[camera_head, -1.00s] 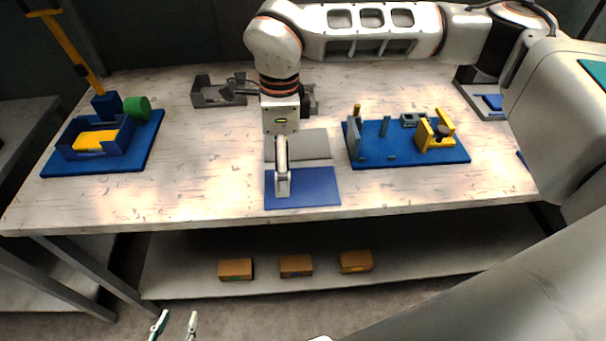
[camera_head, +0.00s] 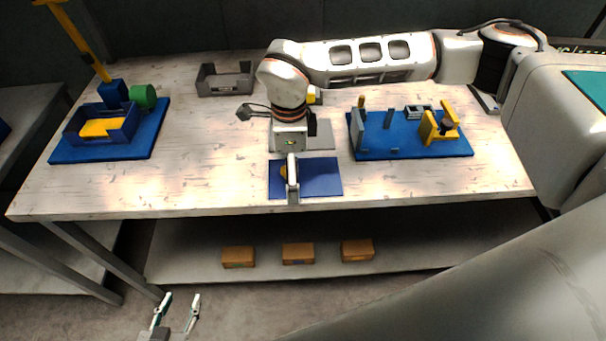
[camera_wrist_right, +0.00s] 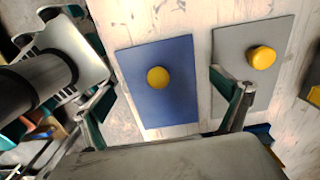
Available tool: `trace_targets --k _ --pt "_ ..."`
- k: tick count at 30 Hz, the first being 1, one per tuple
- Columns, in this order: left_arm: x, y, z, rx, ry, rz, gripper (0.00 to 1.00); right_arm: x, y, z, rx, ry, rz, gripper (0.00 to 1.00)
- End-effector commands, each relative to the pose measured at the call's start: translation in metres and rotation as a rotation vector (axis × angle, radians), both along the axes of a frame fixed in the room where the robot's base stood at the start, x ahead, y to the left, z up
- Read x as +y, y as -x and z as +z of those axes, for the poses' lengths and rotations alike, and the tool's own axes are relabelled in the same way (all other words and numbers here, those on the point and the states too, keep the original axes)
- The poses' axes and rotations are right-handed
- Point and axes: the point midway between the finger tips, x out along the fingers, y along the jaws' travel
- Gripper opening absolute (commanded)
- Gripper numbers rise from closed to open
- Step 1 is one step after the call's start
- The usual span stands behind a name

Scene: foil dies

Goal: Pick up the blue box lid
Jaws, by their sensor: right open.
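The blue box lid (camera_head: 325,179) is a flat blue plate lying near the table's front edge. In the right wrist view the same lid (camera_wrist_right: 178,97) shows a round yellow knob (camera_wrist_right: 158,77) near its middle. My right gripper (camera_head: 292,197) hangs over the left part of the lid in the head view and hides some of it. In the right wrist view its fingers (camera_wrist_right: 165,100) are spread wide, with the lid between and beyond them and nothing held. My left gripper (camera_head: 181,297) is open and empty, low in front of the table.
A grey lid (camera_head: 322,137) with a yellow knob lies just behind the blue one. A blue board with fixtures (camera_head: 385,145) stands to the right. A blue board with a box (camera_head: 60,152) is at the left. A grey tray (camera_head: 225,85) is at the back. Bare tabletop (camera_head: 205,165) lies between.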

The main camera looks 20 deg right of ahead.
Motion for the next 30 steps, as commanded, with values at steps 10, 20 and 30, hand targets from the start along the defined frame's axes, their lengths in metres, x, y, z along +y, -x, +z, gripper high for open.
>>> trace_targets --k 10,20,30 --pt "-0.0001 0.0 0.0 0.0 0.0 0.0 0.4 0.0002 0.0001 0.0001 0.0 0.0 0.001 0.36" --pt "-0.0002 -0.0001 0.0 -0.001 0.0 0.0 0.4 -0.0005 0.0011 -0.0019 0.004 0.002 0.001 0.01" --pt "-0.0003 -0.0001 -0.0008 -0.001 0.0 0.0 0.4 -0.0009 0.0011 0.0047 0.004 0.003 0.001 0.01"
